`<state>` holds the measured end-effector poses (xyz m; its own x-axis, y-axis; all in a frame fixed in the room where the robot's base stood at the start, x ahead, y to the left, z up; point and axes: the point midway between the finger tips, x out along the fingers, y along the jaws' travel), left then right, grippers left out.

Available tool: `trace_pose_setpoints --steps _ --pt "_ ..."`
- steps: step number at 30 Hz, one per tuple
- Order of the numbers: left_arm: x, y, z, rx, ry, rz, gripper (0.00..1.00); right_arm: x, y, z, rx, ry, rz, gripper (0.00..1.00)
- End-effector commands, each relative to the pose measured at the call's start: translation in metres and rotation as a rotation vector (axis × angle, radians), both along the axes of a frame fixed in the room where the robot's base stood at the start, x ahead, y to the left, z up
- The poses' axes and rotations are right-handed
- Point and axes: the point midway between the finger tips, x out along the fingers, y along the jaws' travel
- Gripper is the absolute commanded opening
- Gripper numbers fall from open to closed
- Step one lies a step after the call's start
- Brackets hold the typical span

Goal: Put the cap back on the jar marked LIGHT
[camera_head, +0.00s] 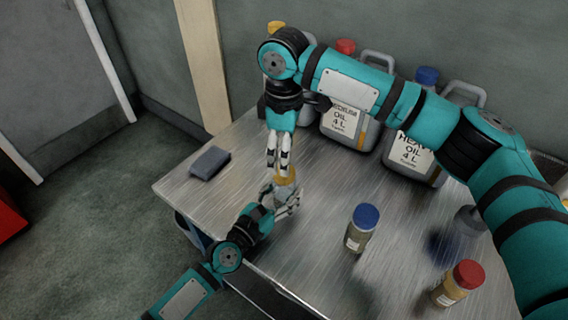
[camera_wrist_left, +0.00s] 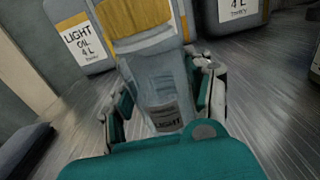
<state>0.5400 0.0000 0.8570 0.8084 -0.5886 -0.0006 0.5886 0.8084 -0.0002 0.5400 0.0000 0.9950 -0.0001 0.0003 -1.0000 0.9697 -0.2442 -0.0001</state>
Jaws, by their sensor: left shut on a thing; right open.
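The jar marked LIGHT (camera_wrist_left: 160,85) is clear and stands upright in my left gripper (camera_head: 287,200), which is shut on it near the table's front edge. Its label faces the left wrist camera. The yellow ribbed cap (camera_wrist_left: 132,14) is at the jar's top in the left wrist view; it also shows in the head view (camera_head: 285,178). I cannot tell whether it is fully seated. My right gripper (camera_head: 279,168) points down from above, open, with its fingertips at the cap. The fingers partly hide the cap.
A blue-capped jar (camera_head: 360,230) and a red-capped jar (camera_head: 457,285) stand to the right. Oil cans marked MEDIUM (camera_head: 349,120) and HEAVY (camera_head: 411,150) stand at the back; the LIGHT can (camera_wrist_left: 82,40) is beside them. A dark block (camera_head: 210,163) lies at the table's left.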

Motion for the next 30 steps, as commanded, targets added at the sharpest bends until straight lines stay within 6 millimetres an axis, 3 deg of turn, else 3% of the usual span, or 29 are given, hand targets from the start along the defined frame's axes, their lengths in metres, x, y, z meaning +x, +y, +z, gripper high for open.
trace_pose_setpoints --steps 3,9,21,22,27,30 --pt "0.000 0.000 0.000 0.000 0.000 0.000 0.00 0.001 0.001 0.026 0.001 -0.002 0.000 0.71" --pt "0.000 0.000 0.000 0.000 0.000 0.000 0.00 0.000 0.001 0.053 0.001 0.000 0.000 0.71" --pt "0.000 0.000 0.000 0.000 0.000 0.000 0.00 0.000 0.000 0.061 -0.001 0.000 0.001 0.71" --pt "0.000 0.000 0.000 0.000 0.000 0.000 0.55 0.000 0.000 0.061 -0.001 0.000 0.001 0.71" --pt "0.000 0.000 0.000 0.000 0.000 0.000 0.78 0.000 0.000 0.061 0.000 0.000 0.001 0.71" --pt "0.000 0.000 0.000 0.000 0.000 0.000 0.80 0.000 0.000 0.060 0.000 0.000 0.001 0.71"
